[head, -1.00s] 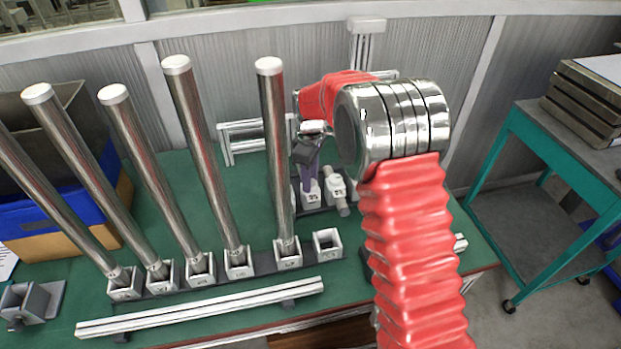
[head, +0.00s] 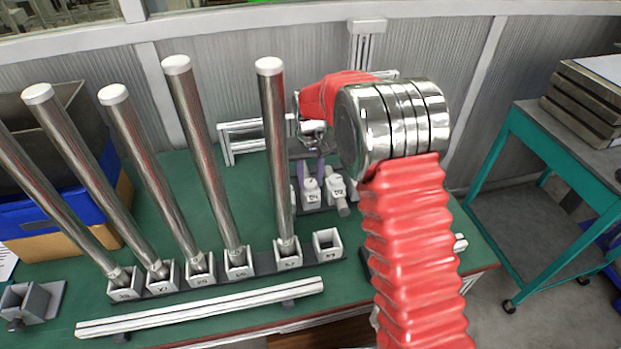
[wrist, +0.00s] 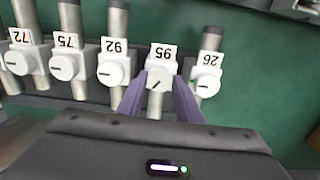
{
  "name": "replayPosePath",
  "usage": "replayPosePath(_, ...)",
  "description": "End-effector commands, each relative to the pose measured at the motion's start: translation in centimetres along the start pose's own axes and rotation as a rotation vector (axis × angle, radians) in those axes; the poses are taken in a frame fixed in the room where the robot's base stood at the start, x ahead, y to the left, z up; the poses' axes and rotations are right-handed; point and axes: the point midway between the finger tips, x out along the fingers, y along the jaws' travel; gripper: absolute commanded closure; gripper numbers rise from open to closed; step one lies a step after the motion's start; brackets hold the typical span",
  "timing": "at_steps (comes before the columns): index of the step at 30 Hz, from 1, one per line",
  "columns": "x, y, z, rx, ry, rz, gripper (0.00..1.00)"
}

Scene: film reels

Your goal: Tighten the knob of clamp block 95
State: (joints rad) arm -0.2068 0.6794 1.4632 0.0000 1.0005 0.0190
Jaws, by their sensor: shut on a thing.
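Clamp block 95 (wrist: 163,52) is in the middle of the wrist view, its label upside down. Its white round knob (wrist: 157,82) has a dark pointer line lying on a slant. My gripper (wrist: 160,88) has its purple fingers on either side of this knob, shut on it. A metal rod shows beneath the knob. In the head view my gripper (head: 309,168) is at the rear clamp row, partly hidden by my red-sleeved arm. The block under it looks to be clamp block 95 (head: 312,194), though its label is hard to read there.
Tall steel rods (head: 275,150) stand in a front row of holders. An empty holder (head: 327,243) ends that row.

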Motion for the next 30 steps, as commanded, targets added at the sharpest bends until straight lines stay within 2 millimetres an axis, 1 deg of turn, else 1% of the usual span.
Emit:
replayPosePath(1, -0.2, -0.08, -0.28, 0.042, 0.009, -0.001, 0.9)
replayPosePath(21, -0.24, 0.03, -0.31, 0.674, 0.01, -0.004, 0.9)
replayPosePath(30, -0.26, 0.07, -0.31, 0.889, 0.011, -0.005, 0.9)
